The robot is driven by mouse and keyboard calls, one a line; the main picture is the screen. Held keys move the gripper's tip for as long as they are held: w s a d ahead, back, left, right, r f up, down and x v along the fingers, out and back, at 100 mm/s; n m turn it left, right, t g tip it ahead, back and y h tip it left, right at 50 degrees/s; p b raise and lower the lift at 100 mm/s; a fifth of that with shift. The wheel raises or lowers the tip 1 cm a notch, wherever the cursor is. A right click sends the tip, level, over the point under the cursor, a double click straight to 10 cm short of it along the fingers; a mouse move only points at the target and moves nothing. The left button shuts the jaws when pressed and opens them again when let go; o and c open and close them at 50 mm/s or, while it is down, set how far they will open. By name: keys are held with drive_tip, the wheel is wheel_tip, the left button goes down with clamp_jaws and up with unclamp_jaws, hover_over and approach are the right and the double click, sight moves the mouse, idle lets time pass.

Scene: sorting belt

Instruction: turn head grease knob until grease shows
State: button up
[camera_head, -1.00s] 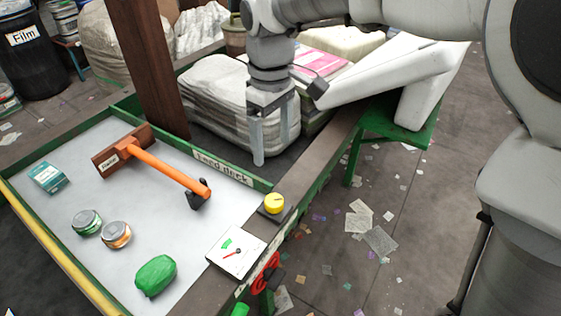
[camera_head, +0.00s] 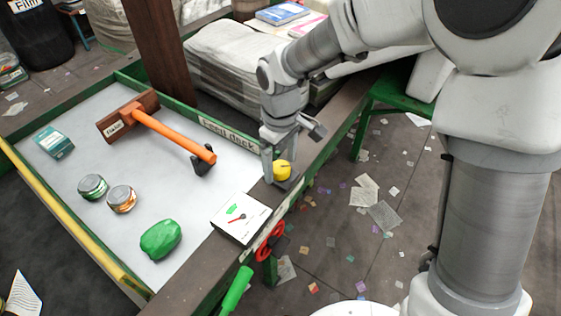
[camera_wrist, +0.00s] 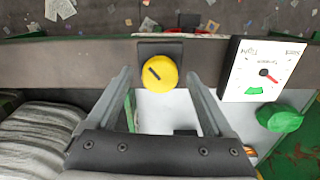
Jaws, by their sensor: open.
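A round yellow knob (camera_head: 282,170) with a dark pointer mark sits on a dark square base on the brown rail. It also shows in the wrist view (camera_wrist: 159,74), its mark slanting. My gripper (camera_head: 279,166) is open and empty at the knob. In the wrist view the fingertips (camera_wrist: 159,78) lie on either side of the knob, with gaps showing. A white dial box (camera_head: 241,218) with a red needle and green zone stands beside the knob. In the wrist view the dial (camera_wrist: 262,71) appears to read "Tension", and the needle points away from the green patch. I see no grease.
A red handwheel (camera_head: 270,241) and green handle (camera_head: 236,290) are by the rail's front. The pale deck holds an orange-handled tool (camera_head: 172,136), two tins, a teal box (camera_head: 54,143) and a green lump (camera_head: 160,239). A wrapped bale (camera_head: 228,62) stands behind.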

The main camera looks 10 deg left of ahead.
clamp_jaws()
idle(0.5)
drive_tip(key=m+b, duration=0.1)
drive_tip(key=m, duration=0.1)
drive_tip(key=shift+m, duration=0.4)
drive_tip(key=shift+m+b, duration=0.3)
drive_tip(key=shift+m, duration=1.6)
unclamp_jaws()
